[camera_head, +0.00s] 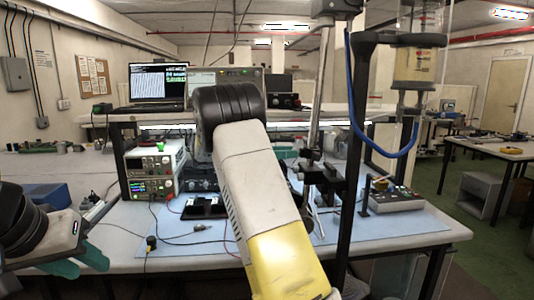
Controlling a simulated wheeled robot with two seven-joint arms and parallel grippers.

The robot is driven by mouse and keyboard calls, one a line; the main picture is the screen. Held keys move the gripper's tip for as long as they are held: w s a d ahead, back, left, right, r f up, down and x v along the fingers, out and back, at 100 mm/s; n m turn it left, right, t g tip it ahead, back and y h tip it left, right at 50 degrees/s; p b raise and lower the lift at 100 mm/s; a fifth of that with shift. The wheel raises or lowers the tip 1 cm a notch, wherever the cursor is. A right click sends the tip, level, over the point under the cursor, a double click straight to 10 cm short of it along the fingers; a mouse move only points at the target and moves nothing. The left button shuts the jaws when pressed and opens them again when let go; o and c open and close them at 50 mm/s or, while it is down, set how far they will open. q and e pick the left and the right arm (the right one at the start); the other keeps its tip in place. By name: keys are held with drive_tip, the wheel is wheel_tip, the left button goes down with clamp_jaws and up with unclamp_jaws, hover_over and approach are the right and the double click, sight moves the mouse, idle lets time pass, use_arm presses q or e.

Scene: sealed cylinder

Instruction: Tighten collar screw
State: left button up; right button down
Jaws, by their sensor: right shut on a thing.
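I cannot make out the collar screw. A second, metal rod (318,90) with black clamps (318,172) stands left of the post. My left gripper (85,262) is low at the left, its green fingers apart and empty. My right arm (250,165) fills the middle, and its gripper is hidden behind it.
The blue mat (405,227) on the bench carries a control box (396,198) at the right and a black tray (205,207). Stacked instruments (152,172) stand at the left. A laptop (158,85) sits on the shelf. Loose cables cross the mat. The bench's front right is clear.

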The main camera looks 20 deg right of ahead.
drive_tip(key=shift+w+a+m+t+y, duration=0.1)
drive_tip(key=shift+m+y, duration=0.2)
drive_tip(key=shift+m, duration=5.2)
drive_tip(key=shift+m+t+y, duration=0.1)
drive_tip(key=shift+m+y, duration=0.2)
drive_tip(key=shift+m, duration=5.2)
drive_tip(key=shift+w+a+m+t+y, duration=0.1)
drive_tip(key=shift+m+y, duration=0.2)
drive_tip(key=shift+m, duration=5.2)
drive_tip(key=shift+s+m, duration=0.1)
drive_tip(key=shift+m, duration=0.2)
drive_tip(key=c, duration=1.2)
unclamp_jaws()
drive_tip(key=shift+o, duration=0.2)
drive_tip(key=shift+d, duration=0.1)
